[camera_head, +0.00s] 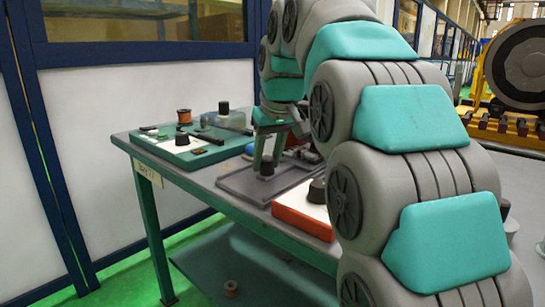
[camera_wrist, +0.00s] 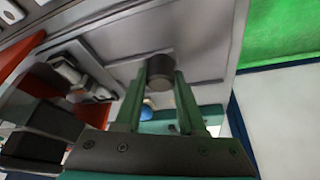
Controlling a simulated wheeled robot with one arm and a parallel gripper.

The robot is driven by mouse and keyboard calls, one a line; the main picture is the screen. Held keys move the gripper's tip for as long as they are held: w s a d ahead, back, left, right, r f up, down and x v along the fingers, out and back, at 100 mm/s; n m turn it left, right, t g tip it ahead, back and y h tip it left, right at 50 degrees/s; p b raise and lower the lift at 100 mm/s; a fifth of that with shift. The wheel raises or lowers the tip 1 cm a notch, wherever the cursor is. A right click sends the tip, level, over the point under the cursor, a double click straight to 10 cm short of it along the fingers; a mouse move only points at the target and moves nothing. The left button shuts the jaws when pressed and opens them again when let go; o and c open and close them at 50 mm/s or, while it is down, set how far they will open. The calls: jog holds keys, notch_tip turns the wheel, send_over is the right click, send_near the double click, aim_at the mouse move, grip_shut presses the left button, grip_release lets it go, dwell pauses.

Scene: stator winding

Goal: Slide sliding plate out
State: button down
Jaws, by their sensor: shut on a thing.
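The sliding plate (camera_head: 240,184) is a flat grey plate lying on the table, with a dark round knob (camera_head: 266,170) standing up from it. My gripper (camera_head: 266,158) reaches down from above with its two green fingers at the knob. In the wrist view the fingers (camera_wrist: 160,82) close on both sides of the dark knob (camera_wrist: 160,67), and the grey plate (camera_wrist: 205,62) spreads around it. My arm hides the part of the table behind the gripper in the head view.
A green tray (camera_head: 160,152) with a white panel, black knob and copper spool (camera_head: 184,116) stands on the table's left. A red-edged box (camera_head: 290,218) with a white top and dark knob sits at the right, close to the plate. The table (camera_head: 190,177) has a bare front strip.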

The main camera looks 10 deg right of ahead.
jog(key=s+a, duration=0.2)
jog(key=a, duration=0.1)
jog(key=s+a, duration=0.1)
jog(key=a, duration=0.1)
jog(key=shift+s+a, duration=0.1)
jog(key=shift+s, duration=0.25)
jog(key=c, duration=0.5)
grip_release()
jog(key=shift+a, duration=0.1)
jog(key=shift+r, duration=0.1)
jog(key=v, duration=0.7)
jog(key=shift+s+r, duration=0.25)
jog(key=shift+r, duration=0.05)
